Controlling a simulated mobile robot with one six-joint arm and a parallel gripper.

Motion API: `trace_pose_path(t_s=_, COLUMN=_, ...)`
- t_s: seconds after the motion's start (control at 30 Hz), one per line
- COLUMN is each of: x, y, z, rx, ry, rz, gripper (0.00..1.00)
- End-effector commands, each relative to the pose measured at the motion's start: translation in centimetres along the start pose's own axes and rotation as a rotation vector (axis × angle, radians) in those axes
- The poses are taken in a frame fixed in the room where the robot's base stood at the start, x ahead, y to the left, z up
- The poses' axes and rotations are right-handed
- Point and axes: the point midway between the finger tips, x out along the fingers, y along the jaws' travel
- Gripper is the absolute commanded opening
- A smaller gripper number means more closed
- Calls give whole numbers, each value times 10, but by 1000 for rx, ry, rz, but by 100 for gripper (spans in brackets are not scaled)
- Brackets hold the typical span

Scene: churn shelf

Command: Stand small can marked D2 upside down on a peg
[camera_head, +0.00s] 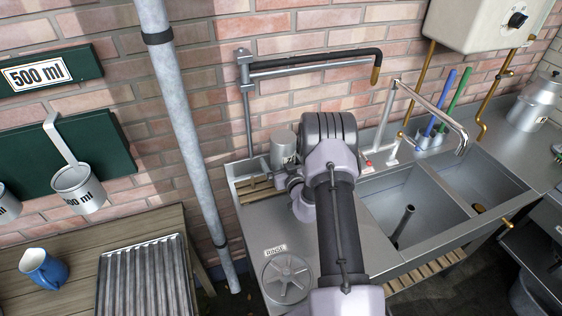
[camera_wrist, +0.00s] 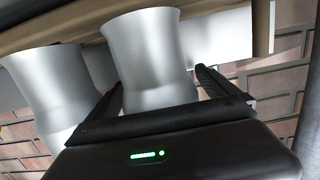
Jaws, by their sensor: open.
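A plain metal can (camera_wrist: 142,45) stands between the two open fingers of my gripper (camera_wrist: 158,80) in the wrist view. Both fingers flank it, and I cannot tell if they touch it. A second metal can (camera_wrist: 50,85) is just left of it, beside the left finger. No D2 mark shows on either can. In the head view, one metal can (camera_head: 283,146) shows at the back wall above a wooden slatted rack (camera_head: 252,190). My arm hides the gripper and part of the rack there. No peg is clearly visible.
A metal sink (camera_head: 397,195) with a tap (camera_head: 440,112) lies right of my arm. A round RINSE fitting (camera_head: 287,278) is in the counter in front. A grey vertical pipe (camera_head: 185,140) stands to the left. A wall pipe (camera_head: 315,65) runs above the rack.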

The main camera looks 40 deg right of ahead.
Motion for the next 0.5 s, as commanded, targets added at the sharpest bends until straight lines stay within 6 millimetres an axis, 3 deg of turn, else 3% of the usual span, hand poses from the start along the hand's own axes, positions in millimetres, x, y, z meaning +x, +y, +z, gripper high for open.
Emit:
trace_pose_path(t_s=0.17, x=-18, y=1, z=-1, rx=1, ry=-1, rz=1, gripper=98)
trace_pose_path(t_s=0.5, x=-100, y=1, z=-1, rx=3, ry=-3, rz=3, gripper=98)
